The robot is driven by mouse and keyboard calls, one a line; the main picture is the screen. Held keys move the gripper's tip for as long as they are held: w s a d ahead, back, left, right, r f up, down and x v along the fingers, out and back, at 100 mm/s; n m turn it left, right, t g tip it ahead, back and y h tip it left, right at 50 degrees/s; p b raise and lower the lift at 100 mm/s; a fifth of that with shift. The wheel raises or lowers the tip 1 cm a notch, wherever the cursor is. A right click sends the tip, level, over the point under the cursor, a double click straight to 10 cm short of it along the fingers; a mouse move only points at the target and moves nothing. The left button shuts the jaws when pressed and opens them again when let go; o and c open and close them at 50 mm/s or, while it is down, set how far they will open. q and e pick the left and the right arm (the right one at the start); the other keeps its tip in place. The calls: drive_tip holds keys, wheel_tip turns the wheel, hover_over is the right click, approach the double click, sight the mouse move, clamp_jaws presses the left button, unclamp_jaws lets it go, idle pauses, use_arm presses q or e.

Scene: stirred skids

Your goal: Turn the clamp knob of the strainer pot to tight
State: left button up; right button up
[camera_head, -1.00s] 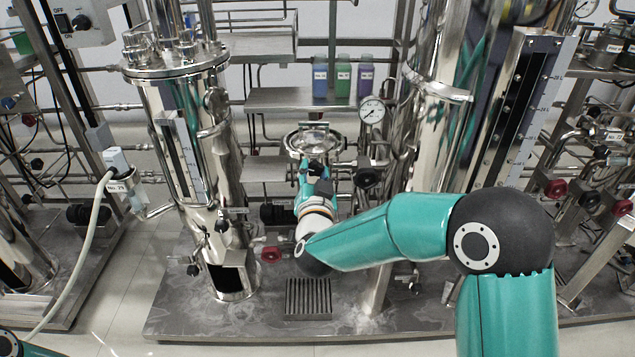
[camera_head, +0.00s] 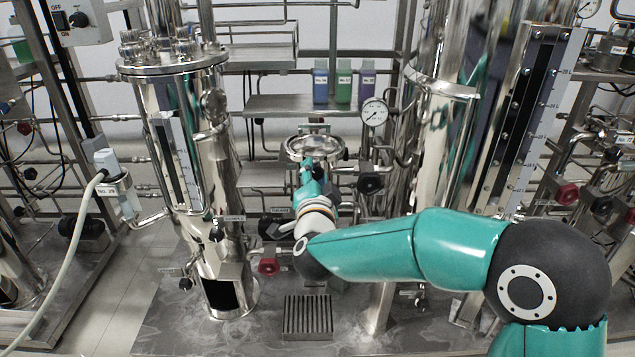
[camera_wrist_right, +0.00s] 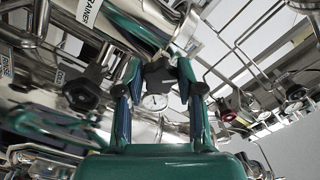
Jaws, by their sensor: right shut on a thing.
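The strainer pot (camera_head: 314,141) is a small shiny steel vessel with a round lid, at the middle of the head view below the shelf. Its steel body with a "STRAINER" label (camera_wrist_right: 90,10) shows at the top of the right wrist view. The black clamp knob (camera_wrist_right: 160,73) sits between the fingertips of my right gripper (camera_wrist_right: 158,78), which is shut on it. In the head view my right gripper (camera_head: 307,168) reaches the front of the pot and hides the knob. The knob's turned position cannot be read. My left gripper is out of view.
A tall steel column (camera_head: 195,140) stands left of the pot, and a larger one (camera_head: 440,140) stands right. A pressure gauge (camera_head: 374,112) and a black valve knob (camera_head: 370,183) are close on the right. Several bottles (camera_head: 343,85) stand on the shelf (camera_head: 290,104) above.

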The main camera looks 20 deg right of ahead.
drive_tip(key=shift+d+m+b, duration=0.2)
drive_tip(key=shift+m+b, duration=0.9)
drive_tip(key=shift+m, duration=0.05)
drive_tip(key=shift+d+m+b, duration=0.15)
drive_tip(key=shift+m+b, duration=0.95)
drive_tip(key=shift+m, duration=0.05)
drive_tip(key=shift+m+b, duration=0.65)
drive_tip(key=shift+m, duration=0.05)
drive_tip(key=shift+f, duration=0.1)
drive_tip(key=o, duration=1.2)
drive_tip(key=shift+s+a, duration=0.1)
drive_tip(key=shift+c, duration=0.2)
drive_tip(key=shift+a, duration=0.1)
drive_tip(key=shift+s+a, duration=0.15)
drive_tip(key=shift+s, duration=0.1)
drive_tip(key=v, duration=1.1)
drive_tip(key=shift+s, duration=0.2)
